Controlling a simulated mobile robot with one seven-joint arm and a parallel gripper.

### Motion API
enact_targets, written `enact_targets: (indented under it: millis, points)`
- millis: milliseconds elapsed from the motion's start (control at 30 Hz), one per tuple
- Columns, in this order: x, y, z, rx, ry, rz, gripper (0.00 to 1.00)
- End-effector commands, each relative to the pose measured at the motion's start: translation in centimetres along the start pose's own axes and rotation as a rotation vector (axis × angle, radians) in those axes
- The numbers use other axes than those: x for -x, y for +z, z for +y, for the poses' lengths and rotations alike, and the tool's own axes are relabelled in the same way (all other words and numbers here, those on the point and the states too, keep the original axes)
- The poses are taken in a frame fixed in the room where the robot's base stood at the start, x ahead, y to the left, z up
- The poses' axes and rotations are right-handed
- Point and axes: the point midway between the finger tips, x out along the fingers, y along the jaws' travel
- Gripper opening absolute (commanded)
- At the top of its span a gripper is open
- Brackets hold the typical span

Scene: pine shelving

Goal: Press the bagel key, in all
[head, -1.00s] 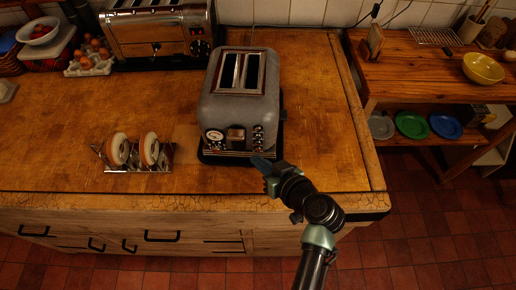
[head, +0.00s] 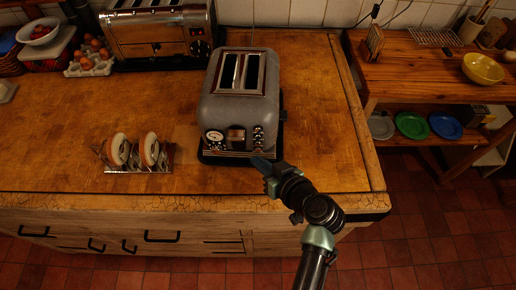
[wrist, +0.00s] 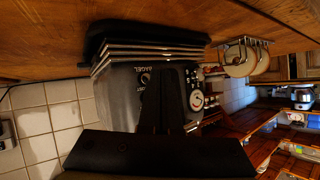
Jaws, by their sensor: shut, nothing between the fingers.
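The grey toaster (head: 240,95) stands on the wooden counter with its two slots on top. In the wrist view the toaster front (wrist: 120,85) appears turned over, with the word BAGEL (wrist: 153,71) legible beside a round key (wrist: 145,78). My gripper (head: 262,164) is shut and empty, its tip low in front of the toaster's right front. Its dark fingers (wrist: 165,100) hide part of the panel in the wrist view. I cannot tell whether it touches a key.
A wire rack (head: 138,169) with two bagel-like rounds stands left of the toaster. A larger steel toaster (head: 158,35) and an egg tray (head: 90,68) are behind. The counter right of the toaster is clear. A side table (head: 440,75) stands farther right.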

Motion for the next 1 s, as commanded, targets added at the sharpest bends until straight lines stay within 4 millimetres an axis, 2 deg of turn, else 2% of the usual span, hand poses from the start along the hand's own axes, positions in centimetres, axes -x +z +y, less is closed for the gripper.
enact_targets:
  millis: [1000]
  points:
    - [-0.63,-0.42,0.43,0.000,-0.001,0.000,0.00]
